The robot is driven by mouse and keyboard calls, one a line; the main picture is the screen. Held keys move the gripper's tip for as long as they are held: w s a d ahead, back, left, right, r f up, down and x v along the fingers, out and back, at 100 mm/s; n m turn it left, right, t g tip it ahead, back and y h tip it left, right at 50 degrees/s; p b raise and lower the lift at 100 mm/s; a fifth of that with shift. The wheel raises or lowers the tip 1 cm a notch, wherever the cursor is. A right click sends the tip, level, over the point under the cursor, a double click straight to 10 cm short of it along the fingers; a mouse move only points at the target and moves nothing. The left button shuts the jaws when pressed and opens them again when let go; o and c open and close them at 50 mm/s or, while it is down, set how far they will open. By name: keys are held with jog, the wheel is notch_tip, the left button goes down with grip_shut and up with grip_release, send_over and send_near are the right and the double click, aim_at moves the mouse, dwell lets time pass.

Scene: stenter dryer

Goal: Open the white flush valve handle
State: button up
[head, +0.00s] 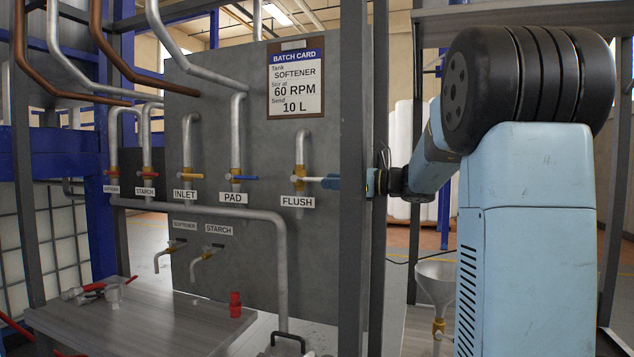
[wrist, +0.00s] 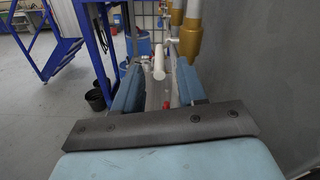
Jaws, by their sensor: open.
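The white flush valve handle (head: 313,179) sticks out sideways to the right from a brass valve (head: 300,174) above the FLUSH label (head: 298,202). My gripper (head: 330,183) is at the handle's right end, partly hidden by the grey post. In the wrist view the white handle (wrist: 159,62) lies between the two blue fingers of my open gripper (wrist: 158,72). Gaps show on both sides of it there; contact cannot be told. The brass valve body (wrist: 190,42) is just beyond the right finger.
The grey post (head: 353,150) stands close in front of my gripper. The grey panel (head: 220,110) carries other valves, including the PAD valve (head: 237,178) and INLET valve (head: 187,176). A bench (head: 140,325) with a red fitting (head: 235,304) is below. A funnel (head: 436,280) stands right.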

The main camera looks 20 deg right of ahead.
aim_at(306, 179)
jog(key=shift+x, duration=2.25)
jog(key=shift+c, duration=0.3)
grip_shut()
